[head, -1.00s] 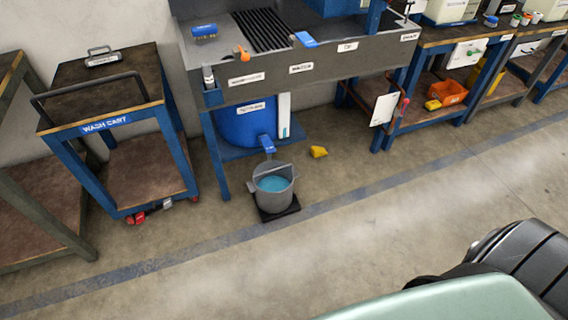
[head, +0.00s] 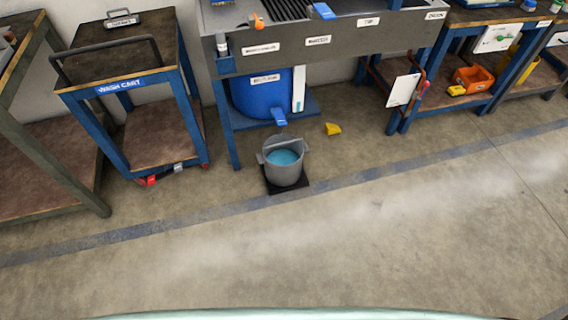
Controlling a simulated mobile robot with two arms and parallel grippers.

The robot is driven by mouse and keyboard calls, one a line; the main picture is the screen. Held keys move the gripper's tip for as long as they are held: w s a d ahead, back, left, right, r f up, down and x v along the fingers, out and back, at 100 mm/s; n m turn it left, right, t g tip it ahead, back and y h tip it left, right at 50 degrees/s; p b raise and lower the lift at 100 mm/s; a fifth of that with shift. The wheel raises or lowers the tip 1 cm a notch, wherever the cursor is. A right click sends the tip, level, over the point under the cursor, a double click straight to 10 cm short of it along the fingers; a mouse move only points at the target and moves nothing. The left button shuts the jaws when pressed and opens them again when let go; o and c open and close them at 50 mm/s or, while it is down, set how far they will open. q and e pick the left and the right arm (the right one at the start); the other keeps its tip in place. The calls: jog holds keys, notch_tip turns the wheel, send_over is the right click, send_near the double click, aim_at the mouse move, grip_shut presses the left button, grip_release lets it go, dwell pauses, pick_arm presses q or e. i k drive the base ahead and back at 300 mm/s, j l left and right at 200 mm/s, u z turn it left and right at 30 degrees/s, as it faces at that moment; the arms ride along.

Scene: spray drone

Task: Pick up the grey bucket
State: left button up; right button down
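The grey bucket (head: 284,168) stands upright on a dark square mat (head: 303,186) on the floor. It holds blue liquid, and its handle lies toward the back rim. A blue spout or tap sits just behind and above it, in front of a blue drum (head: 256,98) under the wash bench. Neither of my grippers is in the head view, so nothing shows whether they are open or shut.
A yellow object (head: 333,129) lies on the floor right of the bucket. A dark line crosses the floor. The floor in front is clear.

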aim_at(282, 156)
jog(key=i+l+u, duration=0.15)
jog(key=l+u, duration=0.3)
jog(key=i+l+u, duration=0.15)
jog(key=l+u, duration=0.2)
jog(key=u, duration=0.15)
